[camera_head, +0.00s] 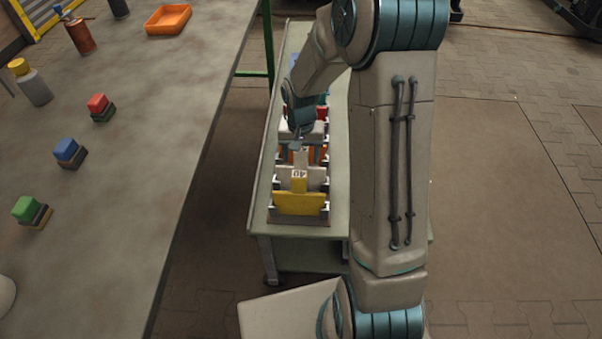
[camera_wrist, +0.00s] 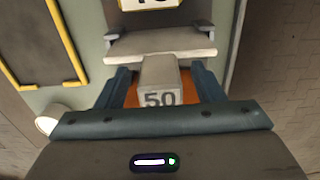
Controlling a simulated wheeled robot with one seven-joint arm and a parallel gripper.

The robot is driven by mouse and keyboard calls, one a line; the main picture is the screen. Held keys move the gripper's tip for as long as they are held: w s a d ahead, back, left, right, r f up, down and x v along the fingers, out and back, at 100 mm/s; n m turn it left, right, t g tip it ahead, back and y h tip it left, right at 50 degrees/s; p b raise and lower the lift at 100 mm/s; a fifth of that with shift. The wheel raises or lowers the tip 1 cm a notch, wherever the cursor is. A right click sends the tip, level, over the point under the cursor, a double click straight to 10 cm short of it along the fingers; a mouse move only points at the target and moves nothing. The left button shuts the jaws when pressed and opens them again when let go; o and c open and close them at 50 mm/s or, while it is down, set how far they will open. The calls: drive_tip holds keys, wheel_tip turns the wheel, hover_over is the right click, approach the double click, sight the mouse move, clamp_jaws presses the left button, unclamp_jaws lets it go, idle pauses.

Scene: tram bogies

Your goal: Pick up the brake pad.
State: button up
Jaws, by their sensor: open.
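A row of coloured, brake-pad-like pieces stands in holders on the narrow bench. The nearest piece is yellow (camera_head: 299,204), with a tab labelled 40. In the wrist view, a grey tab marked 50 (camera_wrist: 159,82) lies between the two teal fingers of my gripper (camera_wrist: 161,88). Orange shows on both sides of this tab. I cannot tell whether the fingers touch it. In the head view my gripper (camera_head: 297,143) is low over the row, beyond the yellow piece, and my arm partly hides the farther pieces. The jaws are open.
A large grey table (camera_head: 130,190) on the left carries small red (camera_head: 98,104), blue (camera_head: 66,150) and green (camera_head: 26,209) blocks, an orange tray (camera_head: 169,19) and bottles. The narrow bench (camera_head: 262,185) has bare edges around the row. Paved floor lies right of it.

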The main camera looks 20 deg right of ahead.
drive_tip(key=shift+f, duration=0.5)
drive_tip(key=c, duration=1.2)
drive_tip(key=shift+o, duration=0.2)
drive_tip(key=shift+r, duration=0.15)
